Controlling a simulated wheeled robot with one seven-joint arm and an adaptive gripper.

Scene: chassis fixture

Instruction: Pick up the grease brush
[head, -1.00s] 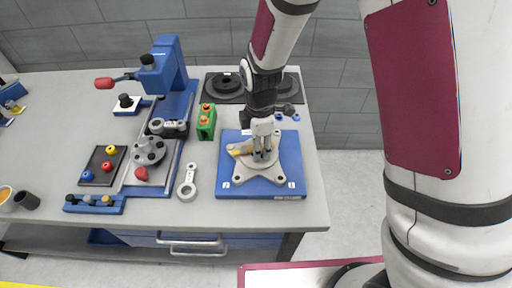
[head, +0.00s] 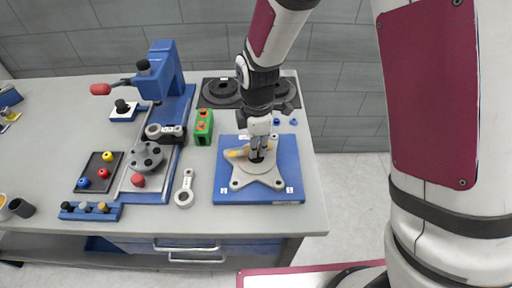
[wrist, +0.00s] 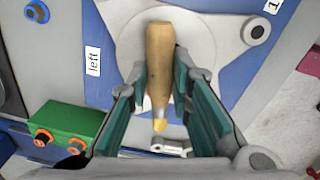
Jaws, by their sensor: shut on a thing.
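The grease brush (wrist: 159,60) has a tan wooden handle with a yellow end. In the wrist view it lies lengthwise between the two green-padded fingers of my gripper (wrist: 158,88). In the head view my gripper (head: 258,150) points down over the grey chassis fixture (head: 268,180), shut on the brush (head: 236,153), which sticks out to the left of the fingers. The brush is at or just above the grey plate; I cannot tell if it touches. The fingers hide part of it in the head view.
The fixture sits on a blue base plate (head: 298,160) near the table's right edge. Left of it are a green block (head: 203,127) with orange knobs, a grey link (head: 185,189) and a blue press (head: 168,75). Black discs (head: 220,92) stand behind.

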